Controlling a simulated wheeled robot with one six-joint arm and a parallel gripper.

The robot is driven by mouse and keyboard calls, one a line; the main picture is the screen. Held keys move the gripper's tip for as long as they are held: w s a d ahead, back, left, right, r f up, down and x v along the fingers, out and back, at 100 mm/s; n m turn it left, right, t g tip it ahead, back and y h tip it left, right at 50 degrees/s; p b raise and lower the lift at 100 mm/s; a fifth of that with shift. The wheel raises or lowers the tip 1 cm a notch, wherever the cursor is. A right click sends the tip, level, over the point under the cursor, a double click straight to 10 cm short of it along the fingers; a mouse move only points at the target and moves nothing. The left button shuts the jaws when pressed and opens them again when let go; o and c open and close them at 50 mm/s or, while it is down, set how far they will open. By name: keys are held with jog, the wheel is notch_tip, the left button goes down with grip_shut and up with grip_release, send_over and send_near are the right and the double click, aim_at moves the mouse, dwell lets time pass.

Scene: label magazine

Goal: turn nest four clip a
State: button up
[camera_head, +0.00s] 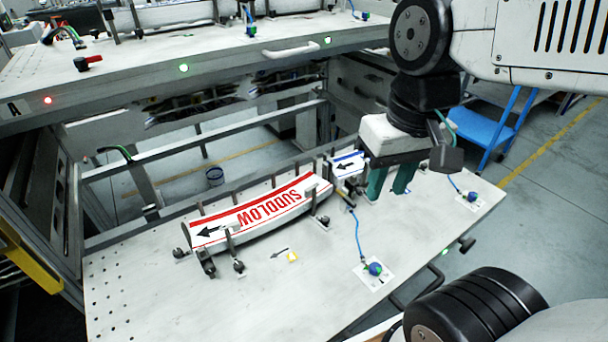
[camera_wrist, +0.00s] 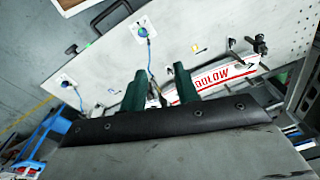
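My gripper (camera_head: 387,191) is over the right part of the lower drawer board (camera_head: 300,285), its green fingers pointing down. In the wrist view the two fingers (camera_wrist: 160,70) stand apart, with nothing seen held between them. A curved white label stack (camera_head: 262,211) with red edges and "SUDOLOW" print lies on the board, held by several dark clips, including front clips (camera_head: 236,252) and (camera_head: 318,208). A smaller blue-striped stack (camera_head: 348,164) with an arrow sits just left of the gripper; a dark clip (camera_head: 346,197) stands before it. Which clip is nest four clip a cannot be told.
Blue-green knobs on blue cords sit on white plates, one at the front (camera_head: 375,268) and one at the right (camera_head: 471,197). An upper drawer (camera_head: 200,60) with a handle overhangs behind. A blue step stool (camera_head: 485,130) stands on the floor at right. The board's front left is mostly bare.

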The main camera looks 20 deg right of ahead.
jog(key=w+f+m+g+y, duration=0.25)
jog(key=w+m, duration=0.35)
jog(key=w, duration=0.6)
jog(key=m+y, duration=0.2)
jog(key=m, duration=0.5)
send_near(309, 189)
jog(key=f, duration=0.1)
jog(key=shift+h, duration=0.25)
jog(key=x, duration=0.8)
jog(key=shift+a+r, duration=0.15)
jog(key=shift+a, duration=0.2)
grip_shut()
